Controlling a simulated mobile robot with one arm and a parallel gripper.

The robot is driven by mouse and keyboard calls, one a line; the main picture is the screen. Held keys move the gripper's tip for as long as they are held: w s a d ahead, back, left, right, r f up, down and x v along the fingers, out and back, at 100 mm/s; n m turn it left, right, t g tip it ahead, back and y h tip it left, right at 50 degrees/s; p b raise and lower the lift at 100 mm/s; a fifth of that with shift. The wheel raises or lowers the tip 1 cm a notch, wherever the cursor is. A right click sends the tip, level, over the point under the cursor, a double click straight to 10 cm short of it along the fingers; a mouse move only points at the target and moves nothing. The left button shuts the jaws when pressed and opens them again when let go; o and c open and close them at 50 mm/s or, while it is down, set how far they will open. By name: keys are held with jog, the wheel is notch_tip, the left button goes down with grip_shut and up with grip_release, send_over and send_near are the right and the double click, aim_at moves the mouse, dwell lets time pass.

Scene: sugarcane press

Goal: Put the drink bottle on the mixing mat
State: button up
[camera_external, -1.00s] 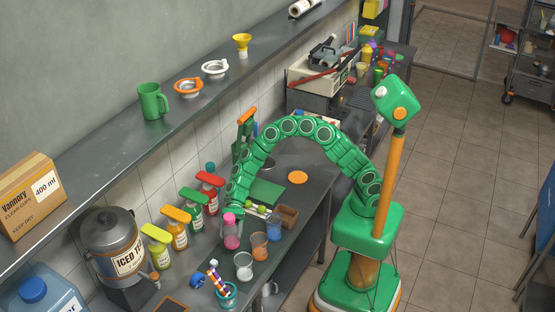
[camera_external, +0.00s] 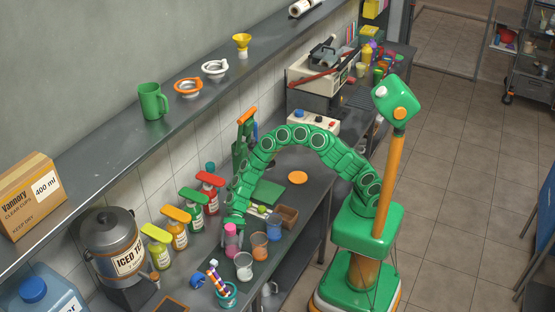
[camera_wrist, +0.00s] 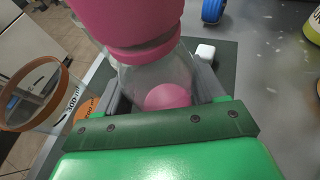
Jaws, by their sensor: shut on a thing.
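The drink bottle, pink on top with a clear part and a rounded pink form inside, is in my gripper; it shows in the wrist view (camera_wrist: 130,20) and the external view (camera_external: 231,241). My gripper (camera_wrist: 165,90) is shut on the clear part, one finger on each side. In the external view my gripper (camera_external: 233,220) hangs over the counter, left of the cups. A dark mat, seemingly the mixing mat, shows behind the bottle in the wrist view (camera_wrist: 227,72), partly hidden. I cannot tell whether the bottle touches it.
An orange cup (camera_external: 260,250), a blue cup (camera_external: 274,230) and a pale cup (camera_external: 244,268) stand close to the right and front. Several coloured-top bottles (camera_external: 178,235) line the wall. A brown box (camera_external: 286,215) and a green board (camera_external: 268,191) lie behind. A straw holder (camera_external: 226,294) stands in front.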

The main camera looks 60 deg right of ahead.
jog(key=o, duration=1.1)
jog(key=shift+c, duration=0.2)
jog(key=shift+d+r, duration=0.1)
jog(key=shift+r, duration=0.1)
jog(key=v, duration=0.7)
jog(key=shift+d, duration=0.15)
jog(key=shift+w, duration=0.15)
